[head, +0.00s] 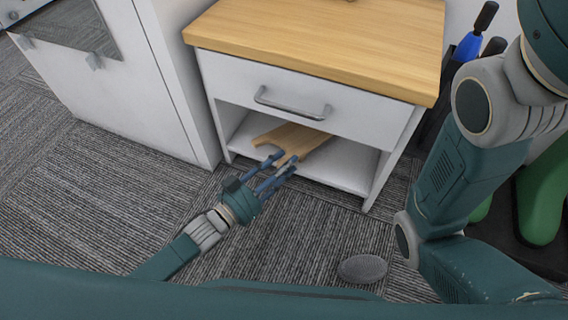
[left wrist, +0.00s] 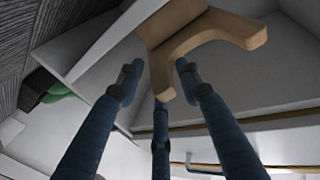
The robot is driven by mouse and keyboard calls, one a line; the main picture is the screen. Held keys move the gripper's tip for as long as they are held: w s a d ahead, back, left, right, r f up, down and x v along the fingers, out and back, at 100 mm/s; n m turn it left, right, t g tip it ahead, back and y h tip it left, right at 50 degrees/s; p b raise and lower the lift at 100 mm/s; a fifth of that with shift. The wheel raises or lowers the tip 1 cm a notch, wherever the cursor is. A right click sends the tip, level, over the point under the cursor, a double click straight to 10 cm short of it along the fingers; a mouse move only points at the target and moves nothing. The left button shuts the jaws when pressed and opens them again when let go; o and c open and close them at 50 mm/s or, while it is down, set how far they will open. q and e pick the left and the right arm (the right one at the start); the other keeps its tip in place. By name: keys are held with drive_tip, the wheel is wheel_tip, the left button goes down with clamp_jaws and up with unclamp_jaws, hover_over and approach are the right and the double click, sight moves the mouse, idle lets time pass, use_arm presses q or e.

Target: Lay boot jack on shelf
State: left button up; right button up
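The wooden boot jack (head: 298,139) lies in the open compartment under the drawer of the small white cabinet, apparently flat on the white shelf (head: 345,168). Its forked end faces out toward my left gripper (head: 277,168). In the left wrist view the boot jack (left wrist: 205,36) fills the top middle, one prong reaching down between the fingers. The left gripper's blue fingers (left wrist: 155,85) are spread, with small gaps visible beside that prong. The gripper is at the compartment's front opening. My right arm stands at the right of the head view; its gripper is out of frame.
The cabinet's wooden top (head: 330,40) and closed drawer (head: 300,98) overhang the compartment. A taller white cabinet (head: 110,85) stands at the left. A grey oval brush-like object (head: 362,268) lies on the carpet. Green boots (head: 543,195) stand at the right.

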use_arm(q)
drive_tip(key=shift+r, duration=0.1)
drive_tip(key=shift+s+a, duration=0.2)
drive_tip(key=p+v, duration=0.5)
drive_tip(key=v, duration=0.6)
drive_tip(key=shift+p, duration=0.4)
drive_tip(key=shift+s+a, duration=0.15)
